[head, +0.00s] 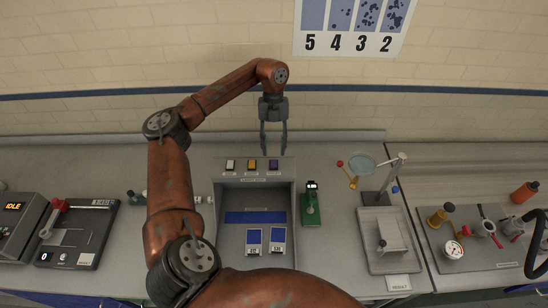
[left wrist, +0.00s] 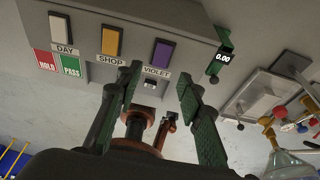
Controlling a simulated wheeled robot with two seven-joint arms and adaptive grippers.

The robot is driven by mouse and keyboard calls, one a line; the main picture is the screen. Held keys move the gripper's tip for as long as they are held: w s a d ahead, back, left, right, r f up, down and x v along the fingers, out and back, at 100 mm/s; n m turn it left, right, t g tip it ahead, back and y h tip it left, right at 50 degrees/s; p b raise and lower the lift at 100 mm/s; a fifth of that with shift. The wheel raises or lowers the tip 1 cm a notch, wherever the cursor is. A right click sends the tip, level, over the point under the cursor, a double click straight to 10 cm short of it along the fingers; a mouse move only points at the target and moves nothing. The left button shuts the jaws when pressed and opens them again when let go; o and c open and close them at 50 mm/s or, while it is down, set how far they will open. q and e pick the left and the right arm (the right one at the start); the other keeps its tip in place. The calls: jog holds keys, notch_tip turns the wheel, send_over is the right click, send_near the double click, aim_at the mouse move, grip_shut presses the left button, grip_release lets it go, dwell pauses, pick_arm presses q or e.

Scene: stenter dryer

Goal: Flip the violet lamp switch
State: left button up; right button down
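The violet switch (head: 273,164) is the rightmost of three rocker switches on top of the grey light box (head: 292,215). In the left wrist view the violet switch (left wrist: 162,52) sits above a label reading VIOLET. My left gripper (head: 274,148) is open and empty, just behind the switch row, with its fingers pointing down. In the left wrist view the left gripper (left wrist: 159,74) has its two green-padded fingers apart on either side below the violet switch. I cannot tell whether a finger touches the box. My right gripper is not in view.
A white DAY switch (head: 230,164) and a yellow SHOP switch (head: 251,164) stand left of the violet one. A small green device (head: 311,208) is right of the box. A stand with a round lens (head: 362,164) is farther right.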

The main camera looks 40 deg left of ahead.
pick_arm(q)
jog(key=v, duration=0.6)
jog(key=shift+r, duration=0.3)
jog(key=shift+w, duration=0.15)
